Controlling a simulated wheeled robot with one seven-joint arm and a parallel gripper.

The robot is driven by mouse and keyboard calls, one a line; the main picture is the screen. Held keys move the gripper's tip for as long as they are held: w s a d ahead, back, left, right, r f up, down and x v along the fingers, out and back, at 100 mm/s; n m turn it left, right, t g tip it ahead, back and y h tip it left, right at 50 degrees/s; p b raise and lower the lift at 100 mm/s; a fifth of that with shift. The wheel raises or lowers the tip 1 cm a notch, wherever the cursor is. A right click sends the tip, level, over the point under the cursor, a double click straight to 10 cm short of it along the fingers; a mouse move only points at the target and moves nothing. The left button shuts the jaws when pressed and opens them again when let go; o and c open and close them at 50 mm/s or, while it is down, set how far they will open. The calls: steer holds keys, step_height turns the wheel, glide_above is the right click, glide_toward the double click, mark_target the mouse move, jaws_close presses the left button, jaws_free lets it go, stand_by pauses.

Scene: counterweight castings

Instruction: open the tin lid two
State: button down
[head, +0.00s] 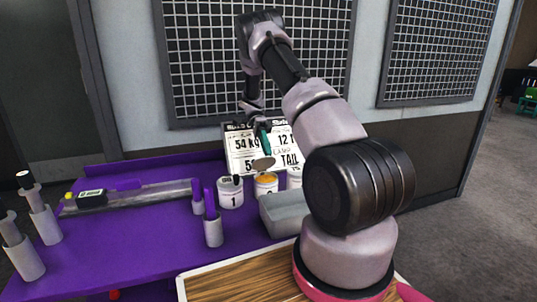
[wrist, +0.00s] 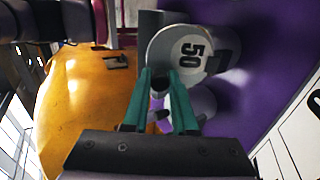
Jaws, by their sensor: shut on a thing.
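In the head view, tin two (head: 267,188) stands on the purple bench, with an orange top surface showing. A flat, round, tan-grey lid (head: 263,165) hangs slightly tilted just above it, apart from its rim. My gripper (head: 265,152), with green fingers, is shut on this lid. In the wrist view, the green fingers (wrist: 160,82) close on a small dark-topped knob. A grey disc marked 50 (wrist: 182,52) lies just past the fingertips; I cannot tell if it belongs to the lid. The number on tin two is mostly unreadable.
Tin one (head: 230,194) stands close to the left. A third tin (head: 295,178) is partly hidden by my arm. A grey block-like container (head: 285,214) sits in front. A white lettered board (head: 250,150) stands behind. Purple-topped posts (head: 213,230) stand to the left.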

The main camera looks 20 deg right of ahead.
steer(key=shift+w+g, duration=0.4)
steer(key=shift+g, duration=0.2)
steer(key=c, duration=0.7)
jaws_free()
steer(key=shift+r, duration=0.1)
step_height(320, 180, up, 10)
